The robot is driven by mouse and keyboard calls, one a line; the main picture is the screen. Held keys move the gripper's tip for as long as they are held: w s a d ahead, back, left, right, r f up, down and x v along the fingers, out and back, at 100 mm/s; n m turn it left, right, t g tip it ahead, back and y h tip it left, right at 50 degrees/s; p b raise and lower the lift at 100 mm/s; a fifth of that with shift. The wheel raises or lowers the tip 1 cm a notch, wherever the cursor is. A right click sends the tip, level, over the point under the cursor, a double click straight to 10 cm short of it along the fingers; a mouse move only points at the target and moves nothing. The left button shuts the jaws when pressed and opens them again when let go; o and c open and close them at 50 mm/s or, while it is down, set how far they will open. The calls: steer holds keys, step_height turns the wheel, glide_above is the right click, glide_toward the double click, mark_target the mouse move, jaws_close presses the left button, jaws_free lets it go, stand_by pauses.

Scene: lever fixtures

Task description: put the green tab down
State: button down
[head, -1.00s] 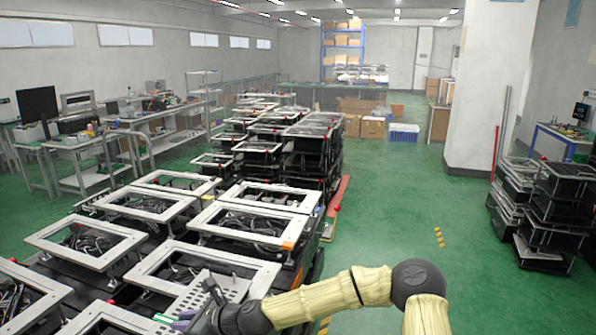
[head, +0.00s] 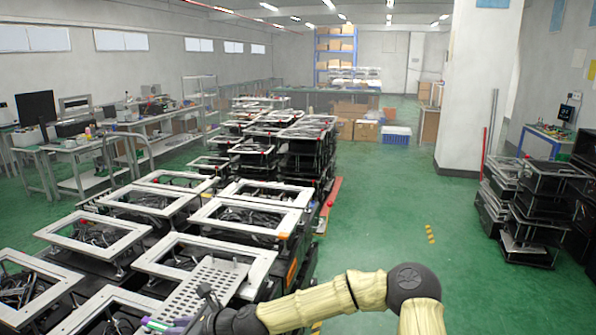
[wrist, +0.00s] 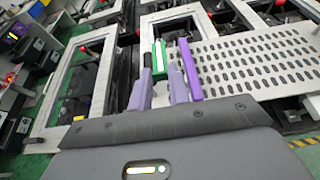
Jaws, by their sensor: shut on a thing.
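The green tab (wrist: 160,58) is upright between the two grey-purple fingers of my gripper (wrist: 160,84) in the wrist view. My gripper is shut on it. A purple bar (wrist: 190,70) stands just right of the right finger, beside the perforated plate's left edge. In the head view my gripper is at the bottom, left of the middle, and the fingers are small there. I cannot tell from these views whether the tab touches anything below.
A light perforated plate (wrist: 255,62) lies right of my gripper; it also shows in the head view (head: 207,290). Pale rectangular frames (head: 205,257) on black units fill the left and middle. Green floor (head: 385,215) is open to the right. Stacked black units (head: 525,215) stand far right.

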steer(key=d+f+m+t+h, duration=0.3)
steer(key=d+f+m+h, duration=0.1)
steer(key=d, duration=1)
steer(key=w+d+f+m+t+h, duration=0.1)
steer(key=d+f+m+t+h, duration=0.2)
steer(key=d, duration=1.1)
steer(key=w+d+f+m+t+h, duration=0.1)
steer(key=d+f+m+t+h, duration=0.2)
steer(key=d+f, duration=1)
steer(key=d+m+h, duration=0.1)
steer(key=m+h, duration=0.2)
steer(key=m, duration=0.1)
steer(key=shift+w+d+f+m+t, duration=0.2)
steer(key=shift+d+m+t, duration=0.1)
steer(key=shift+m+t, duration=0.1)
